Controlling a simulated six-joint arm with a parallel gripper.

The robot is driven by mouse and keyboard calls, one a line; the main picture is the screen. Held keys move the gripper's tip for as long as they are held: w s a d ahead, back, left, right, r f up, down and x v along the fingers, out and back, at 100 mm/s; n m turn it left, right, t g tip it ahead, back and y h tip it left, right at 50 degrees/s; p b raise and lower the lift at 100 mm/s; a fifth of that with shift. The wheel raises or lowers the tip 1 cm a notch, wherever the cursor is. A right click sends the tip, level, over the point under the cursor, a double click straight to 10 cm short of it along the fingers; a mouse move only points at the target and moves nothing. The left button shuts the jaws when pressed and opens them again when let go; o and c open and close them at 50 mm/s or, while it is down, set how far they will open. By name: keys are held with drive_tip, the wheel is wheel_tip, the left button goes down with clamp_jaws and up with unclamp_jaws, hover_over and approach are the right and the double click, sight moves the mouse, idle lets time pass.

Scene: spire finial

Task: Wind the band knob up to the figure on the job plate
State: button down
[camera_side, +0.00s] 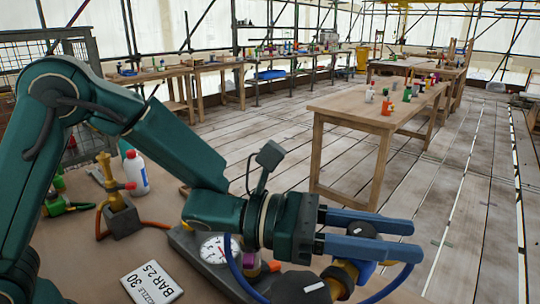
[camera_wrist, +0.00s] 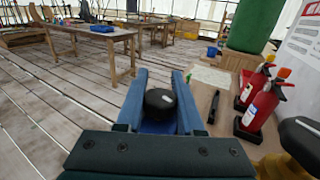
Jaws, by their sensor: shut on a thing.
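My gripper (camera_side: 412,240) has its two blue fingers either side of a black round knob (camera_wrist: 160,102) with a white mark, and is shut on it. In the side view the fingers largely hide this knob. A second black knob (camera_side: 300,287), also with a white mark, sits on brass fittings at the front; it shows at the right edge of the wrist view (camera_wrist: 302,135). I cannot tell from labels which is the band knob. The white job plate (camera_side: 152,283) reads "BAR 2.5" and "NOZZLE 30".
A white bottle (camera_side: 136,173) and a brass valve on a block (camera_side: 120,215) with an orange hose stand on the bench at left. Blue hose loops around the fittings. Red extinguishers (camera_wrist: 258,105) stand right of the fingers. Wooden tables (camera_side: 375,105) stand beyond on open plank floor.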

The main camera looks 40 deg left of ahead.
sight(348, 233)
drive_tip(key=shift+w+a+r+n+t+y, duration=0.1)
drive_tip(key=shift+w+n+t+y, duration=0.05)
drive_tip(key=shift+n+t+y, duration=0.6)
drive_tip(key=shift+w+a+n+t+y, duration=0.1)
drive_tip(key=shift+n+t+y, duration=0.35)
drive_tip(key=shift+t, duration=0.5)
drive_tip(key=c, duration=0.5)
unclamp_jaws()
drive_tip(key=shift+v, duration=2.55)
